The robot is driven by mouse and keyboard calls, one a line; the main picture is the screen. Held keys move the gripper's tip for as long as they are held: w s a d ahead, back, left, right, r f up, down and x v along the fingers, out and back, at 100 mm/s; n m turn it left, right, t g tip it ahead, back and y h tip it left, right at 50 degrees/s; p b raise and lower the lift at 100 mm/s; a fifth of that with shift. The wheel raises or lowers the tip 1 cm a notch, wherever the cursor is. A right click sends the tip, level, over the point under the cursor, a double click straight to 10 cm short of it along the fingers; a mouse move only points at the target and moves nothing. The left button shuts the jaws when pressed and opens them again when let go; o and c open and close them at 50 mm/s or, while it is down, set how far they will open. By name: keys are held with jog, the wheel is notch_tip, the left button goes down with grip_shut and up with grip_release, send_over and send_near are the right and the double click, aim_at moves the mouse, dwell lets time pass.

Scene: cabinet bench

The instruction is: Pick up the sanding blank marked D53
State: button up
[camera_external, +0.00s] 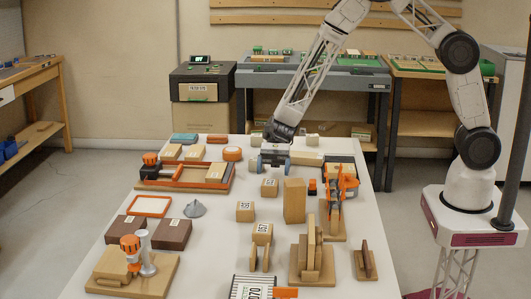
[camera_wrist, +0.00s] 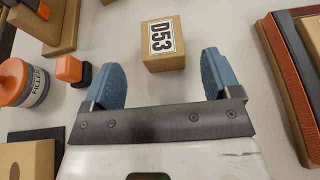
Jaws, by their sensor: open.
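The sanding blank marked D53 (camera_wrist: 163,55) is a small tan wooden block with a white label on top, readable in the wrist view. It sits on the pale table, ahead of and between the fingertips in that picture. In the external view it appears to be the small block (camera_external: 270,188) just in front of my gripper (camera_external: 274,164), though its label is too small to read there. My gripper (camera_wrist: 163,77) is open and empty, its blue fingers spread on either side of a clear gap. It hangs above the table and does not touch the blank.
A filler can (camera_wrist: 24,82) and a small orange-topped item (camera_wrist: 73,70) lie left in the wrist view; an orange-brown frame (camera_wrist: 284,80) is at right. In the external view, similar labelled blocks (camera_external: 245,212) and a tall wooden block (camera_external: 294,201) stand nearer the camera.

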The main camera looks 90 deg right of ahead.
aim_at(270, 181)
jog(key=shift+x, duration=0.75)
jog(key=shift+x, duration=2.65)
jog(key=shift+w, duration=0.1)
jog(key=c, duration=1)
jog(key=shift+c, duration=0.2)
jog(key=shift+r, duration=0.1)
jog(key=shift+r, duration=4.9)
